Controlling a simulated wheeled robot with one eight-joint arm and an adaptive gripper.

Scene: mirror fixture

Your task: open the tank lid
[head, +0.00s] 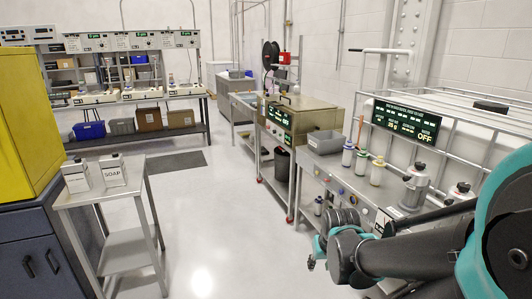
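A metal tank (312,118) stands at the centre right, with a flat brownish top (303,103) that looks closed and carries a small handle. A green display (279,117) is on its front. Further right, a large white-topped tank (470,110) in a pale rail frame has a dark display (405,120) reading OFF. I cannot tell which of the two the task means. My gripper (314,262) is low in front of the right-hand bench, apart from both tanks. It is small and partly hidden by my wrist, so its opening is unclear.
Several bottles (376,171) and a grey bin (325,142) stand on the right bench. A small metal table (108,200) with two SOAP containers (112,172) and a yellow cabinet (25,120) are at left. Shelves with instruments (138,95) line the back. The middle floor is clear.

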